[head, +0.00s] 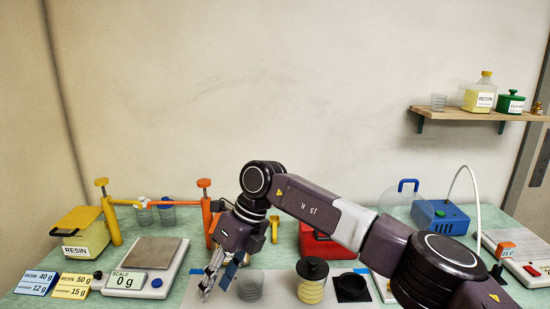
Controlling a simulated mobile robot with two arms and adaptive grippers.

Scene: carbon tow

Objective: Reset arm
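My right arm reaches in from the lower right across the bench. Its gripper (213,283) points down over the front of the bench, between the scale and a clear cup (250,286). The fingers are small and seen edge-on, so I cannot tell whether they are open or shut. I see no object clearly held in them. A blue piece (230,272) shows right beside the fingers; whether it belongs to the gripper is unclear. My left arm and gripper are not in view.
A scale (159,258) reading 0 g stands left of the gripper. A black-lidded jar (311,286) and black holder (352,288) are right. A blue device (438,216) stands back right.

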